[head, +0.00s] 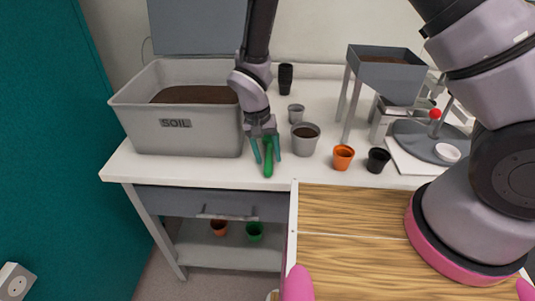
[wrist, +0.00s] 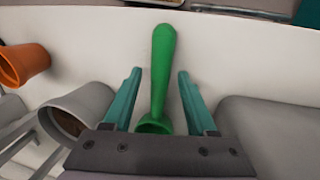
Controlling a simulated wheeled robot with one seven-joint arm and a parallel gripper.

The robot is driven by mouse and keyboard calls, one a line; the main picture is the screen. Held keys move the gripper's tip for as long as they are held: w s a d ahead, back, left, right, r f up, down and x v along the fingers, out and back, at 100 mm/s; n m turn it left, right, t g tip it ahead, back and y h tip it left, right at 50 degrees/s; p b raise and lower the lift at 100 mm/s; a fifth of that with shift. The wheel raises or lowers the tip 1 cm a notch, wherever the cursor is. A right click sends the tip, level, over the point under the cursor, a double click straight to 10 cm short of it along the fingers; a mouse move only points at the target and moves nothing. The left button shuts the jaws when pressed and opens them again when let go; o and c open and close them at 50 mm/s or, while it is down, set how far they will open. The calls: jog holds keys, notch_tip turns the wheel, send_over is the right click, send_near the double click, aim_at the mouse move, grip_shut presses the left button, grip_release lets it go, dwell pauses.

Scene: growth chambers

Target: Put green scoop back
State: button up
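The green scoop (head: 268,160) is at the front edge of the white bench top, right of the soil bin. In the wrist view the green scoop (wrist: 162,75) lies between my two teal fingers, its handle pointing away and its wider end near the palm. My gripper (head: 265,152) reaches down over it, and my gripper (wrist: 160,85) shows open, with a gap on each side of the scoop. The grey soil bin (head: 190,140), labelled SOIL, holds dark soil and has a raised lid (head: 198,25). I cannot tell whether the scoop touches the bench.
A grey pot (head: 306,146) with soil stands just right of my gripper. An orange pot (head: 343,158), a black pot (head: 378,160) and a small grey pot (head: 296,113) stand nearby. A raised grey tray (head: 385,72) is further right. Pots sit on the lower shelf (head: 235,259).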

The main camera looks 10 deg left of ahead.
jog(key=shift+r, duration=0.15)
notch_tip(320, 180, up, 12)
jog(key=a, duration=0.2)
jog(key=w+d+r+m+y, duration=0.2)
jog(key=w+d+r, duration=0.3)
jog(key=d+r, duration=0.45)
jog(key=s+d+r+m+t+y, duration=0.1)
jog(key=s+d+r+t+y, duration=0.2)
jog(key=d+r, duration=1.35)
jog(key=s+d+r+m+t, duration=0.1)
jog(key=s+d+r+t, duration=0.3)
jog(key=d, duration=0.3)
jog(key=shift+s+d+r+m+h, duration=0.3)
jog(key=shift+s+d+h, duration=0.1)
jog(key=shift+s, duration=0.45)
